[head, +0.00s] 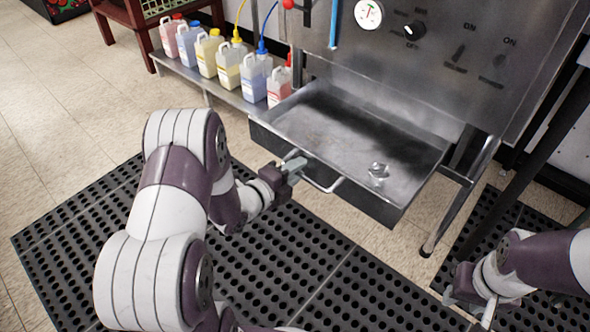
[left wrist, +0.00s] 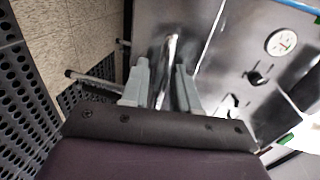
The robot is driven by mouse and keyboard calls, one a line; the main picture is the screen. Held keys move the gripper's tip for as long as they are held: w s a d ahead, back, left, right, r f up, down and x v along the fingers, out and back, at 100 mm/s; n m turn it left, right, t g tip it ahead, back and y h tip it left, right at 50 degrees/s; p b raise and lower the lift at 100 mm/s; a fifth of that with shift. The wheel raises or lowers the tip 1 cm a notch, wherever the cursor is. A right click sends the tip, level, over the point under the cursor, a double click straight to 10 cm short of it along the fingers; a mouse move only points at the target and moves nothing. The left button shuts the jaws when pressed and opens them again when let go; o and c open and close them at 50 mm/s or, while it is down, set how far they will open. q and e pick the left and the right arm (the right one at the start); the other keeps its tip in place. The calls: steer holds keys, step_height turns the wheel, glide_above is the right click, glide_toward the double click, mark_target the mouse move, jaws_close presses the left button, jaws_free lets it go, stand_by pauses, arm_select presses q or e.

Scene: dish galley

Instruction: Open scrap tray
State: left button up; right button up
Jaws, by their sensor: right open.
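The steel scrap tray (head: 335,128) is pulled out from under the steel machine, its shallow basin showing in the head view. Its bar handle (head: 328,186) runs along the front face. My left gripper (head: 293,163) is at the left part of this handle, its fingers close together around it. In the left wrist view the handle (left wrist: 169,48) passes between the two fingers (left wrist: 163,82); the exact contact is hard to see. My right gripper (head: 467,306) is open and empty at the lower right, low over the floor mat and away from the tray.
A clear, glass-like object (head: 378,171) lies in the tray's right part. Several chemical jugs (head: 228,68) stand on a low steel shelf left of the tray. Perforated black mats (head: 345,290) cover the floor. A machine leg (head: 450,210) stands right of the tray.

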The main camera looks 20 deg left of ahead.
arm_select(q)
steer(key=shift+s+a+r, duration=0.1)
steer(key=shift+s+r, duration=0.1)
steer(key=shift+s, duration=0.05)
steer(key=p+v, duration=0.5)
steer(key=v, duration=0.7)
steer(key=shift+f, duration=0.15)
steer(key=shift+s, duration=0.1)
